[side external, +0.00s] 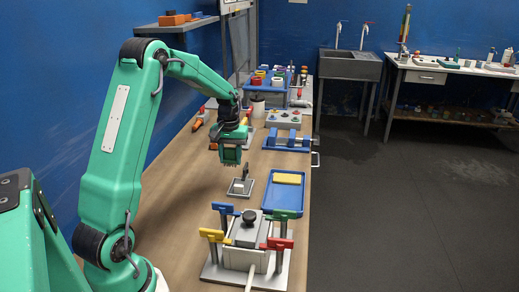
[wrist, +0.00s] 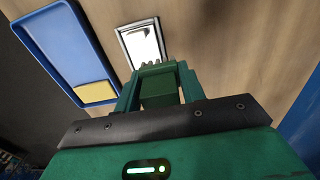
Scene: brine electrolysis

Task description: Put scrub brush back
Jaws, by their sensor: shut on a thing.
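My gripper (side external: 231,152) hangs over the wooden bench, above and slightly left of a small grey holder (side external: 237,192) with a dark upright piece. In the wrist view my gripper (wrist: 158,78) has its two green fingers on either side of a green block, which appears to be the scrub brush (wrist: 158,93). Grey bristle-like tufts show at its far end. The holder appears in the wrist view as a grey-framed plate (wrist: 124,35) with a bright white face, just beyond the tufts. The brush looks clear of the holder; the exact gap cannot be told.
A blue tray (side external: 270,204) with a yellow sponge (side external: 287,179) lies right of the holder. In front stands a grey device (side external: 247,256) with coloured clamps. Behind are a blue stand (side external: 287,146) and a grey button box (side external: 284,118). Bare bench lies left of the holder.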

